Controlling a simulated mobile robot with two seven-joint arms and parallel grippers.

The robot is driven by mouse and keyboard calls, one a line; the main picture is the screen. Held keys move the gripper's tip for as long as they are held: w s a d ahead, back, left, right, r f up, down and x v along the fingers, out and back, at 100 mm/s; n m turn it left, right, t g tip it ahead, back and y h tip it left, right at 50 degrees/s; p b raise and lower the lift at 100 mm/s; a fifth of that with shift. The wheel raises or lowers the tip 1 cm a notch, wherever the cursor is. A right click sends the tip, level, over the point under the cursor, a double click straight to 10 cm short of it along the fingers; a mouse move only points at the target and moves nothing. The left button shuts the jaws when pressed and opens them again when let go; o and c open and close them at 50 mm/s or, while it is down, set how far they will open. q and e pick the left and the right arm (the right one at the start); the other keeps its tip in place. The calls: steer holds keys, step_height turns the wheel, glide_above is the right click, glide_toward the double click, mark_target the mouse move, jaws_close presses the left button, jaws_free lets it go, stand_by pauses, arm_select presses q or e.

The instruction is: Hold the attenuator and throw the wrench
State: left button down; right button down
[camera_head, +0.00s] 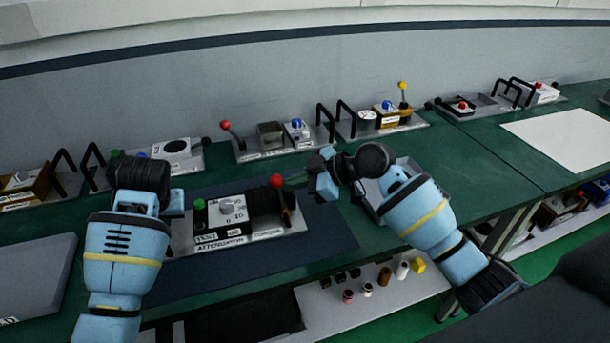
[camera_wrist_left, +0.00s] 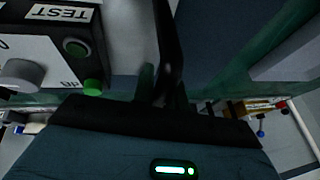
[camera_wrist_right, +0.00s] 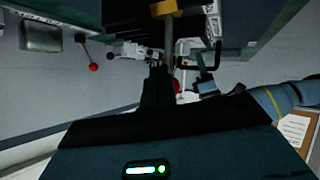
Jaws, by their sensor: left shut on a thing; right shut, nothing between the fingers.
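The attenuator (camera_head: 228,214) is a black and white box with a grey knob, a green button and a TEST label, on a light plate on the dark mat. It also shows in the left wrist view (camera_wrist_left: 40,50). A lever with a red ball (camera_head: 277,181), seemingly the wrench, stands at the unit's right end. My left gripper (camera_head: 180,208) is at the unit's left end, shut on a black handle bar (camera_wrist_left: 168,45). My right gripper (camera_head: 308,180) is shut and empty, just right of the red ball; I cannot tell whether they touch.
Several similar units line the back of the green bench, including one with a red-ball lever (camera_head: 226,126) and one with a yellow-ball lever (camera_head: 402,87). A grey tray (camera_head: 412,174) lies behind my right arm. A grey case (camera_head: 38,272) is at left. Small bottles stand on the lower shelf (camera_head: 325,315).

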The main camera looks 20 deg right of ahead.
mark_target(279, 188)
arm_select(q)
steer(key=shift+s+d+f, duration=0.2)
steer(key=shift+f, duration=0.3)
arm_select(e)
steer(key=shift+a+f, duration=0.2)
steer(key=shift+a, duration=0.65)
steer(key=shift+a+r, duration=0.1)
steer(key=shift+a, duration=0.4)
steer(key=shift+a+r, duration=0.1)
steer(key=shift+a, duration=0.25)
steer(key=shift+r, duration=0.1)
steer(key=shift+d+r, duration=0.85)
steer(key=shift+r, duration=0.3)
arm_select(q)
steer(key=shift+w+a, duration=0.1)
steer(key=shift+a, duration=0.1)
arm_select(e)
steer(key=shift+d+r, duration=0.45)
steer(key=shift+r, duration=0.15)
